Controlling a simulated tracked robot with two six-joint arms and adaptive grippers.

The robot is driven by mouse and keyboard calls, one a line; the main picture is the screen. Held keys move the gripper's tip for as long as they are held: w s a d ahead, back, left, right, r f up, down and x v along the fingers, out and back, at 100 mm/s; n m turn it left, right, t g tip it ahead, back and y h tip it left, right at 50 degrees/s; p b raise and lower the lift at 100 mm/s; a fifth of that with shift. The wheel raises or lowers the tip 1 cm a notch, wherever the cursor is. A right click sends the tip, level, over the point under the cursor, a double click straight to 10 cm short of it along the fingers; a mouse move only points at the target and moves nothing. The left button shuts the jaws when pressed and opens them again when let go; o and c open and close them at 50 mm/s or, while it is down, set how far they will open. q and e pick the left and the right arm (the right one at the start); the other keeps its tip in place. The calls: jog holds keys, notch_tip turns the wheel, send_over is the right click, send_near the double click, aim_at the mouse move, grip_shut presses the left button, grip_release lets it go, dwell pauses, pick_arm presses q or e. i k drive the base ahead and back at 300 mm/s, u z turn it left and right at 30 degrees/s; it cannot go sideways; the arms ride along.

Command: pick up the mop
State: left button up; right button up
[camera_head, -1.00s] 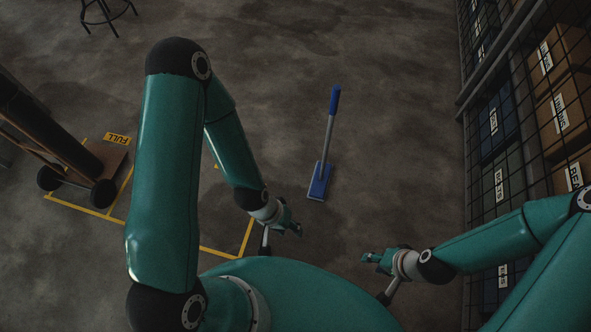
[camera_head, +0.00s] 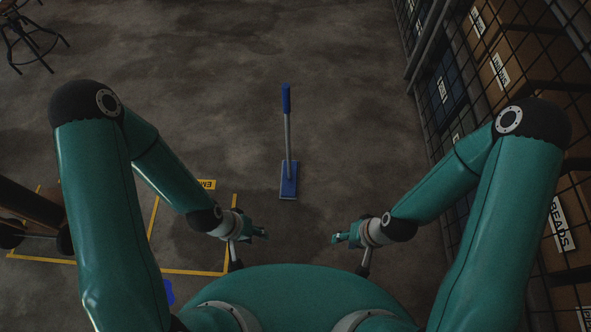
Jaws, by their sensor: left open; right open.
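The mop lies on the concrete floor ahead of me, near the middle of the head view. It has a blue flat head (camera_head: 288,181), a grey shaft (camera_head: 287,135) and a blue grip (camera_head: 286,98) at the far end. My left gripper (camera_head: 262,234) is open and empty, nearer to me than the mop head and to its left. My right gripper (camera_head: 338,238) is open and empty, nearer to me and to the right of the mop head. Neither gripper touches the mop.
A wire-mesh cage (camera_head: 440,150) with labelled boxes (camera_head: 499,70) runs along the right side. Yellow floor lines (camera_head: 195,271) and a wheeled cart (camera_head: 30,215) are on the left. A black stool (camera_head: 30,40) stands far left. Floor around the mop is clear.

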aim_at(290, 169)
jog(key=u, duration=0.45)
jog(key=i, duration=1.05)
jog(key=z, duration=0.4)
